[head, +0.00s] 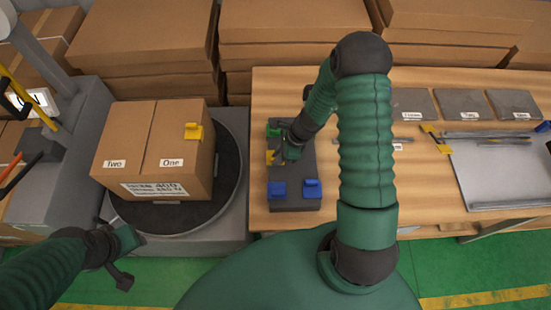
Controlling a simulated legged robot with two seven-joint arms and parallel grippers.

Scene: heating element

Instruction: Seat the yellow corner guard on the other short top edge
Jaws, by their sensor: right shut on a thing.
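A brown carton (150,150) labelled Two and One stands on a dark round turntable (228,185). One yellow corner guard (193,131) sits on the carton's right-hand top edge. My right gripper (283,152) is over a dark grey block tray (292,205), shut on a yellow corner guard (271,157) at the tray's left side. The gripper and wrist partly hide that guard, and I cannot tell whether it is clear of the tray. My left gripper (130,260) is low at the left, in front of the turntable, apart from the carton. Its jaws look spread and empty.
Blue guards (312,188) sit on the tray's near end, and a green one (273,132) at its far end. Grey labelled plates (462,103) and a metal sheet (500,165) lie on the wooden table (425,210). Stacked cartons (290,55) stand behind.

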